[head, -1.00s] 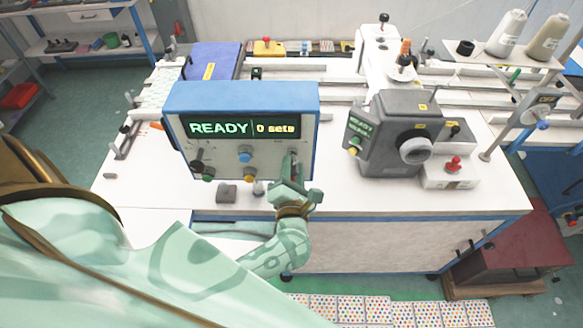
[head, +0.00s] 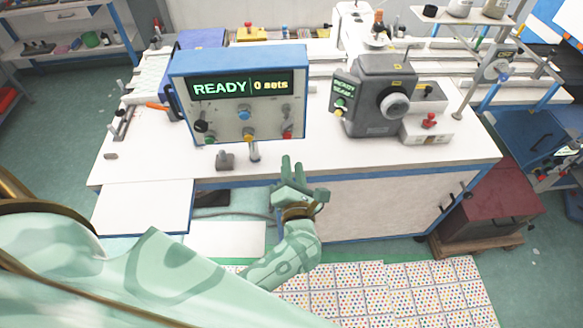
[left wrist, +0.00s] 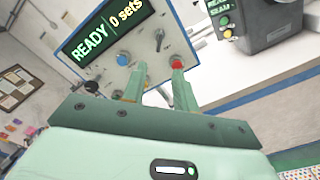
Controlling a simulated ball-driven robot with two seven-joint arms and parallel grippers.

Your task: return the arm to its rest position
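The blue and white control box (head: 236,100) stands on the table with a display reading "READY | 0 sets". It bears a red button (head: 287,134), which also shows in the left wrist view (left wrist: 177,62). My right gripper is not in view.
The grey machine head (head: 375,98) stands right of the control box, beside a small box with a red knob (head: 429,121). The table's front edge (head: 400,170) lies just beyond the gripper. A dark red cabinet (head: 490,205) is at right. Dotted mats (head: 390,290) cover the floor in front.

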